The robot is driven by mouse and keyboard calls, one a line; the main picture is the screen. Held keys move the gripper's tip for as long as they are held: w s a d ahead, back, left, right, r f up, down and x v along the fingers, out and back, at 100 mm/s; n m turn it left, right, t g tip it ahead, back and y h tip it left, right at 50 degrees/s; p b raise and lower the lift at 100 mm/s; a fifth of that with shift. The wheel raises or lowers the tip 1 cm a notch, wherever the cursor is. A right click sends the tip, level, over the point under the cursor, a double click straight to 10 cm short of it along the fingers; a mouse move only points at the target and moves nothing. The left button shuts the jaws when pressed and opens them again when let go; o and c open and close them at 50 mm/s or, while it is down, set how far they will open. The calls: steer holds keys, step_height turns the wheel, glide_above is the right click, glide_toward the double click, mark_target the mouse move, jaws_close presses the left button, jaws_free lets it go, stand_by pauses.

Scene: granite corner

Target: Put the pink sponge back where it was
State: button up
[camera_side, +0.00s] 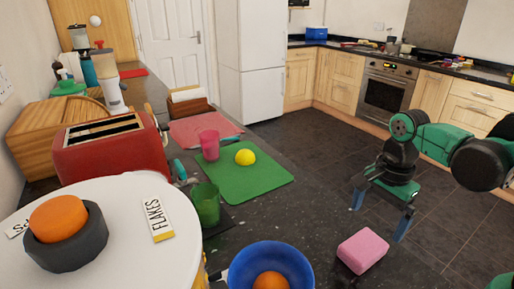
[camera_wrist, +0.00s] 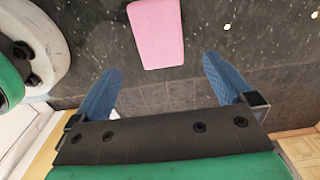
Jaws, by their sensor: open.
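The pink sponge (camera_side: 362,250) lies on the dark speckled counter near its front edge, to the right of the blue bowl. It also shows in the wrist view (camera_wrist: 156,33) at the top middle, ahead of and between my fingers. My gripper (camera_side: 381,216) is open and empty, with blue fingertips spread apart, above and behind the sponge in the side view. In the wrist view my gripper (camera_wrist: 168,88) does not touch the sponge.
A blue bowl (camera_side: 250,258) holding an orange (camera_side: 270,282) stands left of the sponge. A green mat (camera_side: 238,185) bears a yellow lemon (camera_side: 245,157) and pink cup (camera_side: 209,145). A green cup (camera_side: 205,203), red toaster (camera_side: 110,155) and round white top (camera_side: 110,260) stand further left.

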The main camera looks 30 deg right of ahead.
mark_target(367, 243)
steer(key=w+a+r+n+t, duration=0.1)
steer(key=w+r+n+t, duration=0.1)
steer(key=n, duration=0.7)
steer(key=w+a+r+n+t, duration=0.2)
steer(key=n+t, duration=0.3)
steer(key=n, duration=0.4)
steer(key=shift+w+a+r, duration=0.25)
steer(key=shift+w+r, duration=0.1)
steer(key=shift+r, duration=0.4)
